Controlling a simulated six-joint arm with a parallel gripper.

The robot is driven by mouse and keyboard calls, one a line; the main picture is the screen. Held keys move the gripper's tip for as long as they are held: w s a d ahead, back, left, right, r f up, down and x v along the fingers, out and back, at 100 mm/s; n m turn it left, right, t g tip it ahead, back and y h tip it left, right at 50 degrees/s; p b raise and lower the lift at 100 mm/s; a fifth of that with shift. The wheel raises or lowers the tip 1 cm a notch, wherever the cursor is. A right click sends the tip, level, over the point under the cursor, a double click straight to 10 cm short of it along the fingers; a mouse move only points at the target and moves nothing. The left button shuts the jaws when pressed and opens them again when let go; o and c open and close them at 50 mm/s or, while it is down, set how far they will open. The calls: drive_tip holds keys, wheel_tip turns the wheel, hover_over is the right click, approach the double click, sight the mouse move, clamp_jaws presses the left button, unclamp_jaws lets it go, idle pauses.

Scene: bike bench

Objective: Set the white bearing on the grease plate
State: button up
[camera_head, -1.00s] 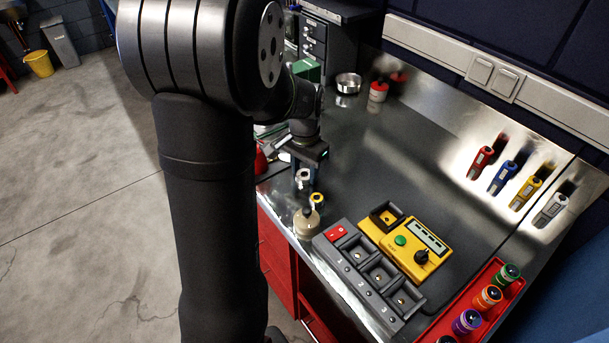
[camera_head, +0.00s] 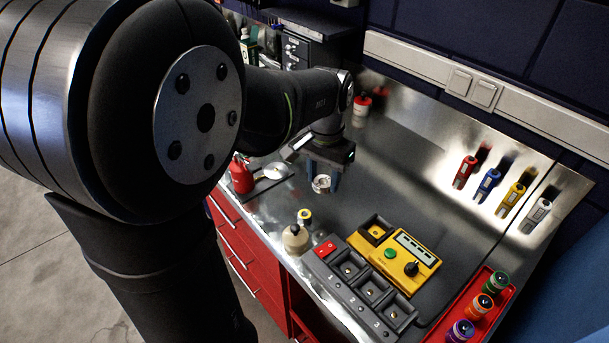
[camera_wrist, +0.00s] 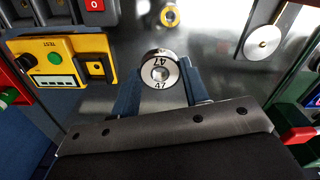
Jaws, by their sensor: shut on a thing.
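My gripper (camera_wrist: 157,88) is shut on the white bearing (camera_wrist: 158,56), a pale metal ring marked 47, with one blue-grey finger on each side. In the head view the bearing (camera_head: 321,184) hangs low between the fingers, over the bare bench; any gap below it is hard to judge. A round silvery disc (camera_head: 275,170), which looks like the grease plate, lies to the left of my gripper beside a red oil can. In the wrist view this disc (camera_wrist: 263,41) is at the upper right, apart from the bearing.
A yellow ring (camera_head: 304,215) and a cream pot (camera_head: 295,238) stand near the front edge. A yellow tester (camera_head: 398,255) and a grey row of numbered bays (camera_head: 365,285) lie to the right. A red oil can (camera_head: 241,175) stands at the left.

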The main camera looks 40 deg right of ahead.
drive_tip(key=shift+s+d+r, duration=0.25)
drive_tip(key=shift+s+r, duration=0.3)
drive_tip(key=shift+s, duration=0.15)
drive_tip(key=w+d+n, duration=0.1)
drive_tip(key=w+n, duration=0.1)
drive_tip(key=w, duration=0.8)
drive_tip(key=n, duration=0.3)
hover_over(276, 169)
wheel_tip(276, 169, down, 3)
drive_tip(key=shift+r, duration=0.15)
drive_tip(key=shift+w+f, duration=0.1)
drive_tip(key=shift+f, duration=2.75)
drive_tip(key=shift+f, duration=0.6)
drive_tip(key=o, duration=0.8)
drive_tip(key=shift+r, duration=0.1)
